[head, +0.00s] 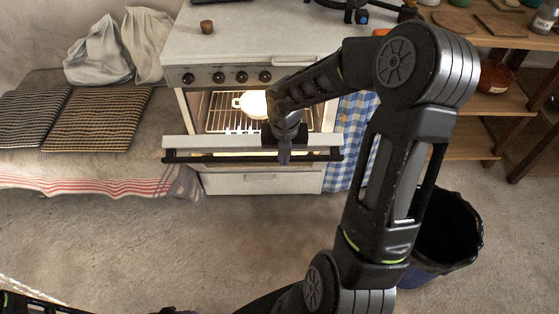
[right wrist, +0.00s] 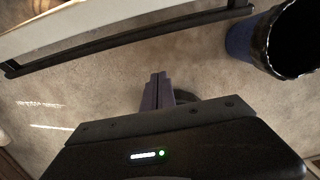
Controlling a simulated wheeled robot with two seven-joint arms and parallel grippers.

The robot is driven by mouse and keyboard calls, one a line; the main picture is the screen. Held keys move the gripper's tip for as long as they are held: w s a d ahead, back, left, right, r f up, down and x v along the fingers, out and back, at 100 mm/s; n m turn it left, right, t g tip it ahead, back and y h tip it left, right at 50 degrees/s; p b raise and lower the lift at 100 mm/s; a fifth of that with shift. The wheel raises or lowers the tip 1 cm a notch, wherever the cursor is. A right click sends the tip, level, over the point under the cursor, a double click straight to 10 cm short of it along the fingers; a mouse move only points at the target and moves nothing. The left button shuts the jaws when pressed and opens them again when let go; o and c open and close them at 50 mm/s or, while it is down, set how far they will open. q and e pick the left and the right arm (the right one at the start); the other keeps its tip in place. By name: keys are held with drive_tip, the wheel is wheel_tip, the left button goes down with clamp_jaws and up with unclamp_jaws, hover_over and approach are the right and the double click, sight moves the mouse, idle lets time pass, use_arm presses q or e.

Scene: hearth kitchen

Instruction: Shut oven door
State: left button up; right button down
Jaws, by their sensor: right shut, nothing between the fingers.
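The oven door (head: 215,143) is partly open, tilted out from the lit oven (head: 215,105), with a dark bar handle (head: 225,158) along its outer edge. A pale round pot (head: 251,103) sits on the wire rack inside. My right gripper (head: 284,158) is at the handle's middle in the head view, its fingers shut and empty; whether it touches the handle I cannot tell. In the right wrist view the shut fingers (right wrist: 158,88) point over bare floor, and the door handle (right wrist: 130,39) runs across the top, apart from the fingertips in the picture. My left gripper is not clearly visible.
A dark bin (head: 447,235) stands on the floor to the right, behind my right arm. A bench with striped cushions (head: 100,120) is left of the oven. A blue checked cloth (head: 352,120) hangs right of the oven. The floor before the door is clear.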

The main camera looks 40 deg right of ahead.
drive_tip(key=shift+f, duration=0.1)
wheel_tip(320, 180, down, 10)
drive_tip(key=f+b, duration=0.1)
drive_tip(key=b, duration=0.2)
drive_tip(key=w+d+r, duration=0.1)
drive_tip(key=w, duration=0.1)
drive_tip(key=w+d+r, duration=0.1)
drive_tip(key=d+r, duration=0.1)
drive_tip(key=shift+w+p, duration=0.35)
drive_tip(key=shift+w, duration=0.05)
